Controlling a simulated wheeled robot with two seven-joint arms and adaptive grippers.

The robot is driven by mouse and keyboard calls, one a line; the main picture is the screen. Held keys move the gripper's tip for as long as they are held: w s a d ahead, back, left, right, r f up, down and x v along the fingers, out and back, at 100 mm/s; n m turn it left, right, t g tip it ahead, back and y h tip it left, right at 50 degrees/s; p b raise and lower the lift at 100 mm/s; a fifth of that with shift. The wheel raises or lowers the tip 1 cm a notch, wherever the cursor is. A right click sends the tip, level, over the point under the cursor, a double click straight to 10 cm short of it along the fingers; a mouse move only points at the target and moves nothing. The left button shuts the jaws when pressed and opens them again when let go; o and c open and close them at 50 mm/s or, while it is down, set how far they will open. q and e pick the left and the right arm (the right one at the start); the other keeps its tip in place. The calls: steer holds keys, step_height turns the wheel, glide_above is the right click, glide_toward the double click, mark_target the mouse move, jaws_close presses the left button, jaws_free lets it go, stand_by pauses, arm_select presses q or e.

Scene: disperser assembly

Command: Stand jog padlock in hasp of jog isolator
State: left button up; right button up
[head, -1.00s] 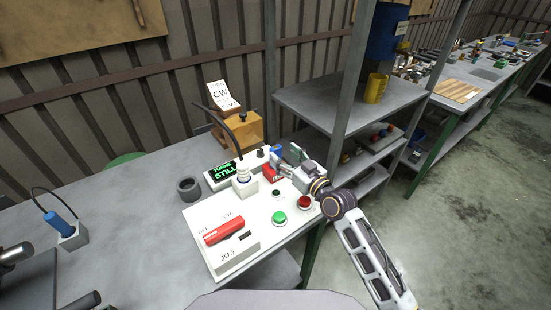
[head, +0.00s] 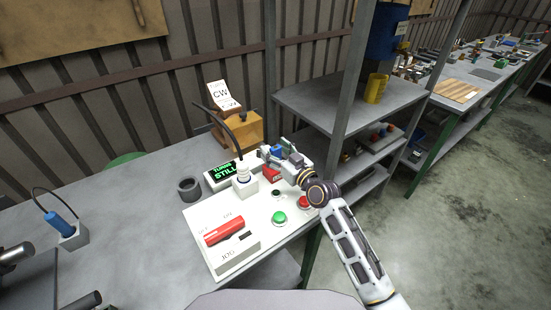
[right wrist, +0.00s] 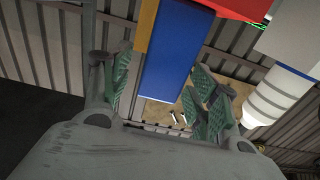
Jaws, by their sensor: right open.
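The jog isolator is a white panel (head: 205,249) with a red handle (head: 225,231) and OFF, ON and JOG lettering; a small dark slot (head: 245,236), possibly its hasp, lies right of the handle. A blue block (head: 276,150) and a red block (head: 270,175) with pale lettering stand close together behind the panel's buttons; I cannot tell which is the padlock. My right gripper (head: 281,154) is open at the blue block. In the right wrist view the blue block (right wrist: 172,60) appears between the spread green-padded fingers, without clear contact. My left gripper is not in view.
Green (head: 279,217) and red (head: 305,202) buttons, a white ringed post (head: 243,173) with a black cable and a green-lit display (head: 226,171) crowd the gripper. A dark ring (head: 189,188) and wooden box (head: 238,131) stand nearby. The table's left middle is clear.

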steer(key=shift+c, duration=1.3)
steer(key=c, duration=0.9)
steer(key=shift+c, duration=0.2)
steer(key=shift+r, duration=0.8)
step_height(320, 180, up, 3)
steer(key=shift+r+p, duration=0.2)
steer(key=shift+p, duration=0.2)
step_height(320, 180, up, 4)
steer(key=shift+r, duration=0.5)
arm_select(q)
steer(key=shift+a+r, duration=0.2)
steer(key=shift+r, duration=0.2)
